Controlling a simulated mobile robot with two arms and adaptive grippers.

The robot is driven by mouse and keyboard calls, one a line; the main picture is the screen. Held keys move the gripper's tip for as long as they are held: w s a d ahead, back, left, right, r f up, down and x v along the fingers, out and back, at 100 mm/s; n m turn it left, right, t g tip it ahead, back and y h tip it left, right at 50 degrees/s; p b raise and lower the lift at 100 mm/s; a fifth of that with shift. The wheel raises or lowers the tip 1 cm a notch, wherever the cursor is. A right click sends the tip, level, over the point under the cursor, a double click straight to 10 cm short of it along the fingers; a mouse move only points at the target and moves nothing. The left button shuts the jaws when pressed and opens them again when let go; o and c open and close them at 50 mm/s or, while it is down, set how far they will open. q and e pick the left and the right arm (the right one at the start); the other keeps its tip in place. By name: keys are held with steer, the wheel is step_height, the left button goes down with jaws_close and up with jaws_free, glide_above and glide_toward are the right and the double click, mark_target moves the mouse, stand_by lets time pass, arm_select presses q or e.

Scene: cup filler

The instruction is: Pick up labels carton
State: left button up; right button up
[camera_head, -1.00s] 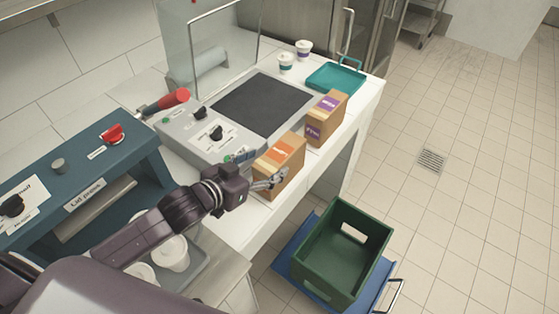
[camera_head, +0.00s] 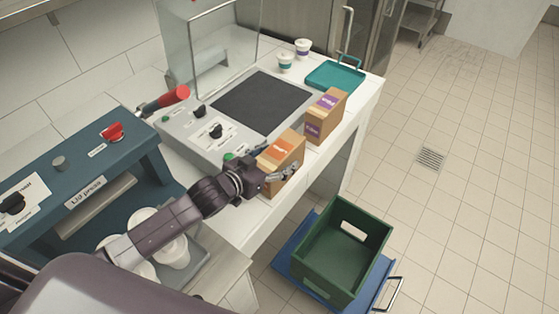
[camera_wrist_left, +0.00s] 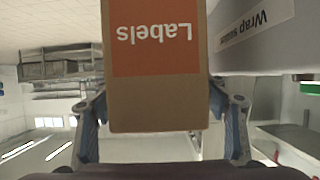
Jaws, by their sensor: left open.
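The labels carton (camera_head: 283,155) is a brown box with an orange label, standing upright near the front edge of the white counter. In the left wrist view the carton (camera_wrist_left: 158,85) reads "Labels" upside down and sits between the two fingers. My left gripper (camera_head: 278,175) is at the carton's near side. In the left wrist view the left gripper (camera_wrist_left: 160,120) is open, with one finger on each side of the carton; I cannot tell whether they touch it. My right gripper is in neither view.
A brown carton with purple labels (camera_head: 325,117) stands just behind. A wrapping machine (camera_head: 215,132) is beside the cartons, and a teal tray (camera_head: 335,76) and lidded cups (camera_head: 286,63) are at the back. A green crate (camera_head: 341,252) sits on a blue cart (camera_head: 290,262) below.

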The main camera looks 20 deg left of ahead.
arm_select(q)
steer(key=shift+w+d+f, duration=0.25)
steer(key=shift+w+f, duration=0.05)
steer(key=shift+w, duration=0.3)
steer(key=shift+c, duration=0.3)
steer(key=shift+r, duration=0.1)
steer(key=c, duration=1.5)
steer(key=shift+o, duration=0.2)
